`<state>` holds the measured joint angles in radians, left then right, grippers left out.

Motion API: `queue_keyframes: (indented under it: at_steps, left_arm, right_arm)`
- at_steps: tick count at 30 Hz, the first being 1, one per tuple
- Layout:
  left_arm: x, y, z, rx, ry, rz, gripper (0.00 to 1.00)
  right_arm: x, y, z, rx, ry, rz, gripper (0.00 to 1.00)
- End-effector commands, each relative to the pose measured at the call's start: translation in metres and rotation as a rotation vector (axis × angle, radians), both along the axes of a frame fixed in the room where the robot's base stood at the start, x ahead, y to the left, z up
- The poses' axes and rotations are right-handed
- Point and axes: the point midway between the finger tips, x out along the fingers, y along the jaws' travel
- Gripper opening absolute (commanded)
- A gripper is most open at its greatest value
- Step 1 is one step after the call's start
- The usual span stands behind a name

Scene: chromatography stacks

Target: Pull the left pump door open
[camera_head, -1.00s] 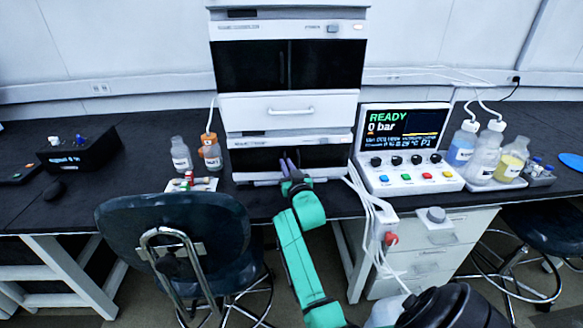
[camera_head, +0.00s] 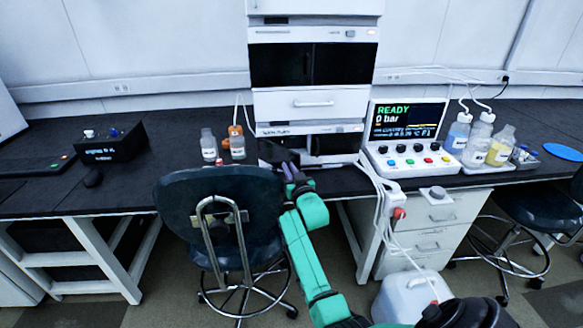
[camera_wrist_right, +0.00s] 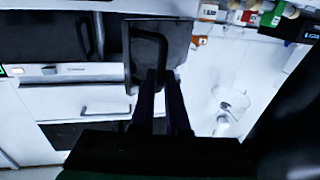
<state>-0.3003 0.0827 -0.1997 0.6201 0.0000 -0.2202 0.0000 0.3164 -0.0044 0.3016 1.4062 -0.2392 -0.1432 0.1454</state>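The pump module is the lowest unit of the white stack (camera_head: 310,104) in the head view. Its left door (camera_wrist_right: 135,75) is a dark panel with a looped handle (camera_wrist_right: 150,36) in the right wrist view, standing out from the stack front. In the head view the door is small and partly hidden by my gripper. My right gripper (camera_head: 291,168) is at this door, low in front of the stack. In the wrist view its two fingers (camera_wrist_right: 162,73) lie close together with the handle's end between their tips, and look shut on it. My left gripper is out of view.
A dark chair (camera_head: 215,200) stands in front of the bench, left of my right arm. Bottles (camera_head: 209,146) stand left of the stack. A control panel (camera_head: 408,140) and solvent bottles (camera_head: 478,145) are at the right. A white canister (camera_head: 412,293) is on the floor.

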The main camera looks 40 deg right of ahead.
Motion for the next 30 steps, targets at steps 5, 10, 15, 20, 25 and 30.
queue_keyframes:
  at_steps: [5, 10, 15, 20, 25, 30]
  left_arm:
    - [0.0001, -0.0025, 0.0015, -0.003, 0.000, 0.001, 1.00]
    - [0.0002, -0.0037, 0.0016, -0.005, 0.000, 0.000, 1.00]
    - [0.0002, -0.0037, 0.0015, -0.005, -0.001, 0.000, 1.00]
    - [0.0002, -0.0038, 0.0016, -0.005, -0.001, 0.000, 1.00]
    - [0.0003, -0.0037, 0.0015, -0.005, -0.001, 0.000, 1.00]
    - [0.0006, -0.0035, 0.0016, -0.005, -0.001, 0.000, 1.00]
  right_arm:
    - [0.0025, 0.0025, 0.0036, -0.003, -0.006, 0.005, 0.00]
    - [0.0027, 0.0021, 0.0042, -0.003, -0.007, 0.004, 0.00]
    - [0.0027, 0.0019, 0.0048, -0.004, -0.009, 0.004, 0.00]
    - [0.0027, 0.0018, 0.0052, -0.004, -0.010, 0.004, 0.20]
    - [0.0021, 0.0010, 0.0041, -0.003, -0.007, 0.002, 0.41]
    - [0.0016, 0.0003, 0.0033, -0.003, -0.006, 0.001, 0.41]
